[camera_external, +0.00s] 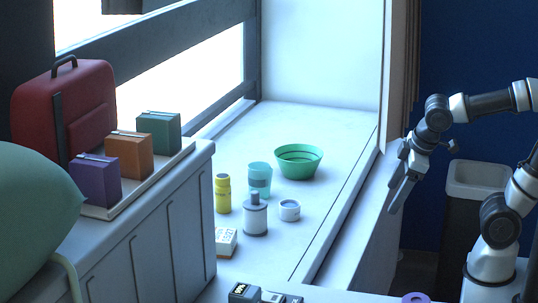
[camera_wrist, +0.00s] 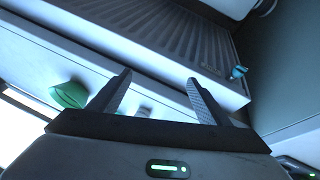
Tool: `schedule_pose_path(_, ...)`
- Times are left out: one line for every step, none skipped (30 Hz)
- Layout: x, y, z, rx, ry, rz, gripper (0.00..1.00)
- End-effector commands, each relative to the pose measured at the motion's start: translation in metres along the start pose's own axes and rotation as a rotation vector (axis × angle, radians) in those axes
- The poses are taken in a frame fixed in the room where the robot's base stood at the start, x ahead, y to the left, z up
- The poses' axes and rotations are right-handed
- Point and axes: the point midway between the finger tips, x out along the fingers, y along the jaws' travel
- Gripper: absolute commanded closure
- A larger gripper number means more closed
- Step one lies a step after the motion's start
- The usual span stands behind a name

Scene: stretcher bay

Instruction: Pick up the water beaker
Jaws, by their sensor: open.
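The water beaker, seemingly the light teal see-through cup (camera_external: 260,182), stands upright on the white window ledge in the external view. A grey-capped jar stands in front of it and a green bowl behind it to the right. My gripper (camera_external: 399,188) hangs in the air to the right of the ledge, well apart from the cup, fingers pointing down. In the wrist view my gripper (camera_wrist: 157,78) has its two fingers spread with nothing held between them. I cannot make out the cup for certain in the wrist view.
A tall bin (camera_external: 472,182) stands right of my gripper. The ledge's right side is clear.

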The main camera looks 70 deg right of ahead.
Motion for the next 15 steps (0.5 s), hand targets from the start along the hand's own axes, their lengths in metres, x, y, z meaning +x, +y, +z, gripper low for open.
schedule_pose_path(0.0,0.015,-0.017,-0.112,-0.053,0.042,0.29)
schedule_pose_path(0.004,0.025,-0.026,-0.179,-0.078,0.071,0.29)
schedule_pose_path(0.01,0.037,-0.038,-0.272,-0.113,0.111,0.29)
schedule_pose_path(0.014,0.045,-0.046,-0.344,-0.14,0.14,0.29)
schedule_pose_path(0.019,0.053,-0.056,-0.417,-0.166,0.17,0.29)
schedule_pose_path(0.026,0.063,-0.069,-0.514,-0.201,0.208,0.29)
schedule_pose_path(0.031,0.07,-0.08,-0.591,-0.227,0.238,0.29)
schedule_pose_path(0.036,0.076,-0.091,-0.669,-0.254,0.267,0.29)
schedule_pose_path(0.043,0.083,-0.106,-0.772,-0.288,0.306,0.29)
schedule_pose_path(0.049,0.088,-0.118,-0.853,-0.314,0.336,0.29)
schedule_pose_path(0.054,0.092,-0.129,-0.935,-0.34,0.365,0.29)
schedule_pose_path(0.062,0.096,-0.146,-1.044,-0.375,0.404,0.29)
schedule_pose_path(0.068,0.098,-0.158,-1.128,-0.402,0.434,0.29)
schedule_pose_path(0.074,0.099,-0.171,-1.213,-0.428,0.463,0.29)
schedule_pose_path(0.082,0.099,-0.187,-1.324,-0.463,0.502,0.29)
